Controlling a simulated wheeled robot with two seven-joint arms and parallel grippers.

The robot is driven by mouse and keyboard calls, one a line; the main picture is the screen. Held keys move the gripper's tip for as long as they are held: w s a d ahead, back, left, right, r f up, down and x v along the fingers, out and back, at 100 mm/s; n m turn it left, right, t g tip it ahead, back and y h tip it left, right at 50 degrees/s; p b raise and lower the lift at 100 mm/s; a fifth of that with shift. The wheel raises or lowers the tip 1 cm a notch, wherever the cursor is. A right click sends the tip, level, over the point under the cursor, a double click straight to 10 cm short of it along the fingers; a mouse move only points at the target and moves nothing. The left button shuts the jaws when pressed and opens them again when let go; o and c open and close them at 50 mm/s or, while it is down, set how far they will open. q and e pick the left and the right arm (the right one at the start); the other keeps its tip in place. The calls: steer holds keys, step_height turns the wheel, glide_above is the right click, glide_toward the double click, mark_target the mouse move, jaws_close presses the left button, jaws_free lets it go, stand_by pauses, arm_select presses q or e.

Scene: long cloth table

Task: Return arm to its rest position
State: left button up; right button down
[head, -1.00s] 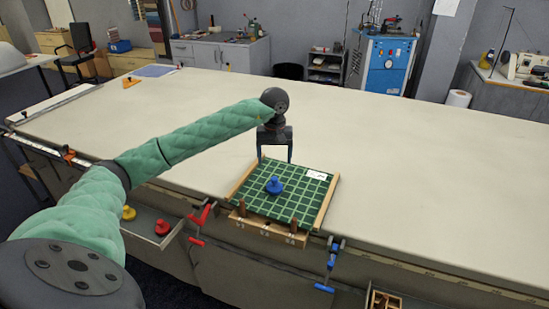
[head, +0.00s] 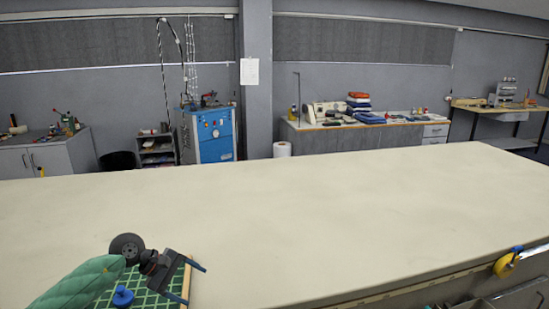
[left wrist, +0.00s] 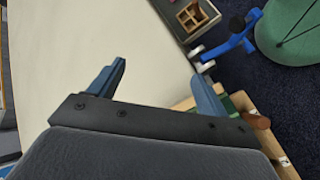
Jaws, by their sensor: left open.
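My left arm in its green padded sleeve enters at the bottom left of the head view. My left gripper (head: 194,284) is open and empty, with its fingers apart and pointing right. It shows above the right part of a green gridded board (head: 150,301) with a wooden edge. A blue knobbed piece (head: 122,296) stands on the board, left of the gripper and apart from it. The board is mostly hidden there. My right gripper is not in view.
The long cream table (head: 330,215) is clear beyond and right of the board. A yellow item (head: 504,265) hangs at its front edge on the right. In the left wrist view a blue clamp (left wrist: 236,40) and a wooden compartment box (left wrist: 192,15) lie past the table edge.

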arm_select(q)
steer(key=s+d+r+n+t+h, duration=0.4)
steer(key=d+r+n+t+h, duration=0.45)
steer(key=d+n, duration=0.5)
steer(key=s+a+f+m+t+y, duration=0.1)
steer(key=s+a+f+m+y, duration=0.4)
steer(key=m, duration=0.6)
steer(key=s+a+f+m+t+y, duration=0.15)
steer(key=a+f+m+y, duration=0.25)
steer(key=f+m+y, duration=0.55)
steer(key=s+a+f+m+t+y, duration=0.1)
steer(key=s+a+f+m+y, duration=0.2)
steer(key=m, duration=1.1)
steer(key=s+d+f+n+g, duration=0.1)
steer(key=s+f+n+g, duration=0.4)
steer(key=s, duration=0.6)
steer(key=s+f+n+g, duration=0.4)
steer(key=s+f+g, duration=0.15)
steer(key=s, duration=0.55)
steer(key=s+d+f+g, duration=0.1)
steer(key=s+f, duration=0.1)
steer(key=f, duration=1.9)
steer(key=s+d+f+g, duration=0.1)
steer(key=s+d+f, duration=0.1)
steer(key=f, duration=1.9)
steer(key=shift+s+d+f+h, duration=0.2)
steer(key=shift+s+f+h, duration=0.15)
steer(key=shift+s, duration=0.25)
